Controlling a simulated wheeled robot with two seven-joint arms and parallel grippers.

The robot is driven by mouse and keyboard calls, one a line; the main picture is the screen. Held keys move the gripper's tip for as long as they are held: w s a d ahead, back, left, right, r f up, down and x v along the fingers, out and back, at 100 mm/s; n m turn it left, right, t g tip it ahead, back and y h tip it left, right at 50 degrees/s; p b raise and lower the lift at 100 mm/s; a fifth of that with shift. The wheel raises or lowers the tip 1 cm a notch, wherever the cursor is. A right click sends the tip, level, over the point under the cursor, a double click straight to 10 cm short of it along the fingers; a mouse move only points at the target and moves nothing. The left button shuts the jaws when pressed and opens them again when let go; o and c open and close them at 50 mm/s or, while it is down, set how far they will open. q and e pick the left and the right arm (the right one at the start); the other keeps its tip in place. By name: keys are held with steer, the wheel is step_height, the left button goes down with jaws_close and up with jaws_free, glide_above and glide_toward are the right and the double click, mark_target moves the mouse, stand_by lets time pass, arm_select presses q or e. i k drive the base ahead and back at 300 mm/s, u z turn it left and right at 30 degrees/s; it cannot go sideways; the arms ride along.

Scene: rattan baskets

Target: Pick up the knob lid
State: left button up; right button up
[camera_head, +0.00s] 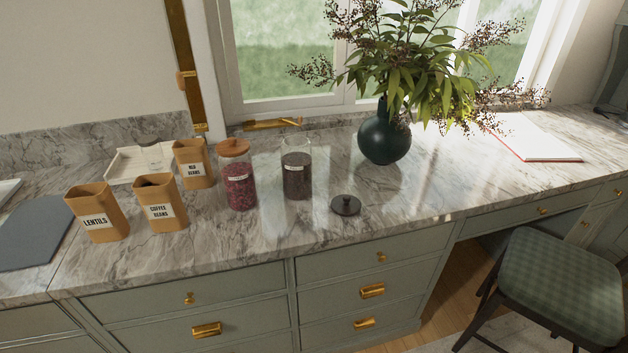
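The knob lid (345,205) is a small dark round lid with a knob on top. It lies flat on the marble counter (430,190), near the front edge. An open glass jar with dark contents (297,176) stands behind it and to its left. Neither of my grippers shows in the head view.
A dark green vase with leafy branches (384,140) stands behind the lid to the right. A wooden-lidded jar (238,178) and several tan canisters (161,205) stand to the left. An open book (535,138) lies far right. A green-cushioned chair (560,285) stands front right. Counter right of the lid is clear.

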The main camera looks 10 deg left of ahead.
mark_target(343, 205)
steer(key=z, duration=0.05)
steer(key=k, duration=0.5)
steer(key=u, duration=2.15)
steer(key=i, duration=1.55)
steer(key=z, duration=2.35)
